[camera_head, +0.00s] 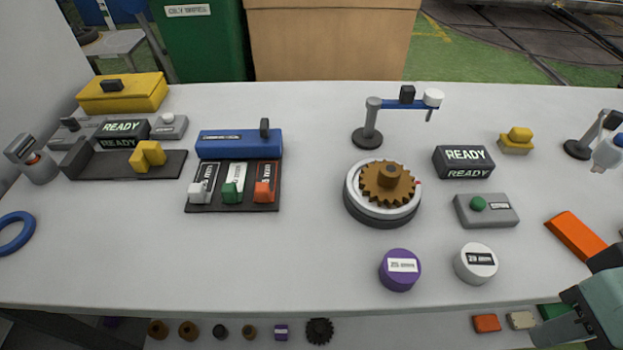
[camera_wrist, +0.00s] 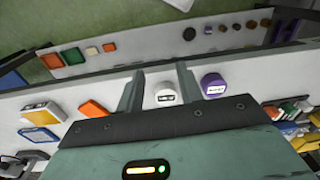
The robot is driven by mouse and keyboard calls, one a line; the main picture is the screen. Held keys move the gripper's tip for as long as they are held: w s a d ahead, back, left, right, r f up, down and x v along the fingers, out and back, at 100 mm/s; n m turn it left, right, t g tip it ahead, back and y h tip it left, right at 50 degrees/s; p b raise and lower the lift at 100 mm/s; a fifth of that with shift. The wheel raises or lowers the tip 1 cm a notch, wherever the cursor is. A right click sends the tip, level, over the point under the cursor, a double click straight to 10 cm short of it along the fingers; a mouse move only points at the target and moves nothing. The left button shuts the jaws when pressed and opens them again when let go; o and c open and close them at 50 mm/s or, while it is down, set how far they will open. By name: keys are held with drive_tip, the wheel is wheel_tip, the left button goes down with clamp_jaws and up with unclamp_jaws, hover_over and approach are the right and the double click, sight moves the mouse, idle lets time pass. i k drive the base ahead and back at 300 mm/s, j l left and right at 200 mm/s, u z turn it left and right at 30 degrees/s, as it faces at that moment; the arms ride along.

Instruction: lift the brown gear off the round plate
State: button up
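The brown gear (camera_head: 386,184) lies flat on the round plate (camera_head: 353,205), a light-topped disc with a dark base, right of the table's middle. A brown hub stands up at the gear's centre. A small red mark shows at the plate's right edge. My gripper (camera_wrist: 158,82) is open in the wrist view, with its two fingers apart and nothing between them. In the head view only part of it shows at the lower right corner, well away from the gear. The gear and plate are not seen in the wrist view.
A post with a blue arm (camera_head: 402,104) stands behind the plate. A READY box (camera_head: 463,161) and a green-button box (camera_head: 487,210) are to its right. Purple (camera_head: 400,270) and white (camera_head: 475,263) cylinders stand in front. An orange block (camera_head: 576,236) lies near my gripper.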

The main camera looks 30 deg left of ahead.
sight(387, 183)
drive_tip(key=u, duration=1)
